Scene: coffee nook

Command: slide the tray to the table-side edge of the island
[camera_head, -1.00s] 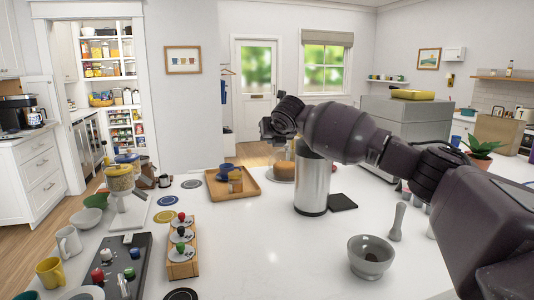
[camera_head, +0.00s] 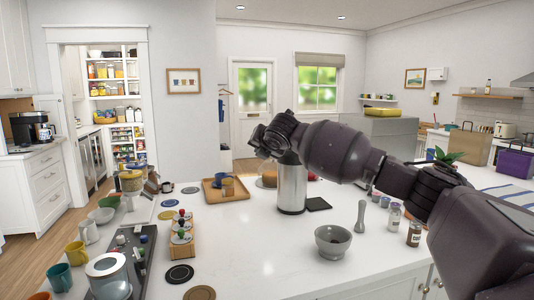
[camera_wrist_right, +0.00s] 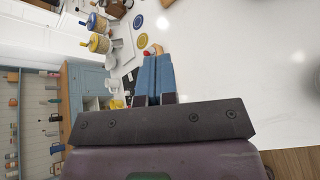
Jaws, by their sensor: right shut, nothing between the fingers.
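The wooden tray (camera_head: 209,190) lies on the white island (camera_head: 270,250), left of the tall steel canister, at the island's far side. A blue cup (camera_head: 222,178) and a small amber glass (camera_head: 228,187) stand on it. My right arm reaches in from the right, and its gripper (camera_head: 262,140) is in the air beyond and above the tray's right side, apart from it. In the right wrist view the blue fingers (camera_wrist_right: 154,80) are shut together with nothing between them. The tray cannot be made out there. My left gripper is not in view.
The steel canister (camera_head: 291,185) and a cake (camera_head: 268,177) stand right of the tray. A wooden rack (camera_head: 182,236) with coloured knobs stands in front of it. A grey bowl (camera_head: 332,241) is nearer right. The island's middle front is mostly clear.

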